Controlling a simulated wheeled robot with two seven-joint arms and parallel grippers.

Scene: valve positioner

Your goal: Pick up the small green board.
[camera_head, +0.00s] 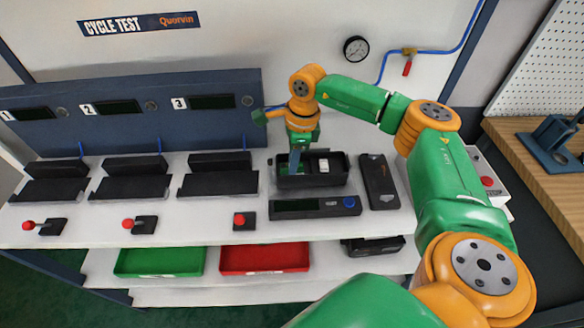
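A black open housing (335,177) sits on the white bench, right of the numbered stations. A small patch of green (284,169) shows inside its left half and looks like the small green board, mostly hidden by the housing wall and my gripper. My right gripper (295,162) points down at the left part of the housing, with its fingertips at or just inside the opening. The fingers are small and seen nearly in line, so I cannot tell whether they are apart or touch the board. My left gripper is not in view.
A white block (323,165) sits in the housing's right half. A black cover-like part (378,181) lies to the right, and a black device with a blue knob (315,207) lies in front. Green (160,262) and red (264,258) trays are on the shelf below.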

